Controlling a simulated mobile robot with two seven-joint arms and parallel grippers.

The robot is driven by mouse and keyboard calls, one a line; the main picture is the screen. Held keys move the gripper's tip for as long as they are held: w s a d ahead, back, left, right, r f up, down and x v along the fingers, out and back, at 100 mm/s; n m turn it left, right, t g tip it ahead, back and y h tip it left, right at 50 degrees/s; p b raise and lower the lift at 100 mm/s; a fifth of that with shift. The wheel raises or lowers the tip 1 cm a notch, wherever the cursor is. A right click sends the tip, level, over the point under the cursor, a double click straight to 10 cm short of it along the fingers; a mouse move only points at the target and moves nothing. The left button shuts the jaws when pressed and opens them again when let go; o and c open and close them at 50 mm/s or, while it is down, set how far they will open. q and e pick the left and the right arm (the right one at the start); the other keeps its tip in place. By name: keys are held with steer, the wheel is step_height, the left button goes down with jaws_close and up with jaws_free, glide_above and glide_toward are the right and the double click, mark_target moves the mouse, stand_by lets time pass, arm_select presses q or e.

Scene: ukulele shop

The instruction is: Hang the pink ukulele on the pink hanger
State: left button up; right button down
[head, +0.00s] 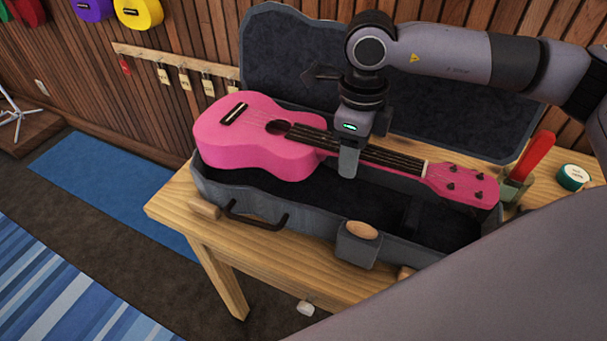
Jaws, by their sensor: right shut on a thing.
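The pink ukulele (256,143) is face up in or just above the open dark grey case (270,205), its body at the left and its pink headstock (462,185) at the right. I cannot tell whether its body still touches the case. My right gripper (349,160) comes down from above and is shut on the ukulele's neck, near where it meets the body. The fingers hide part of the neck and strings. I cannot make out a pink hanger in this view. My left gripper is not in view.
The case stands on a wooden table (172,206), its lid (285,48) open against the wall. A wooden rail (140,52) with several hanging tags is on the wall. A red-handled tool (533,156) and a green tape roll (573,177) are at the right.

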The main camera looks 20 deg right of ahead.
steer(key=shift+r+p, duration=1.25)
steer(key=shift+r, duration=1.1)
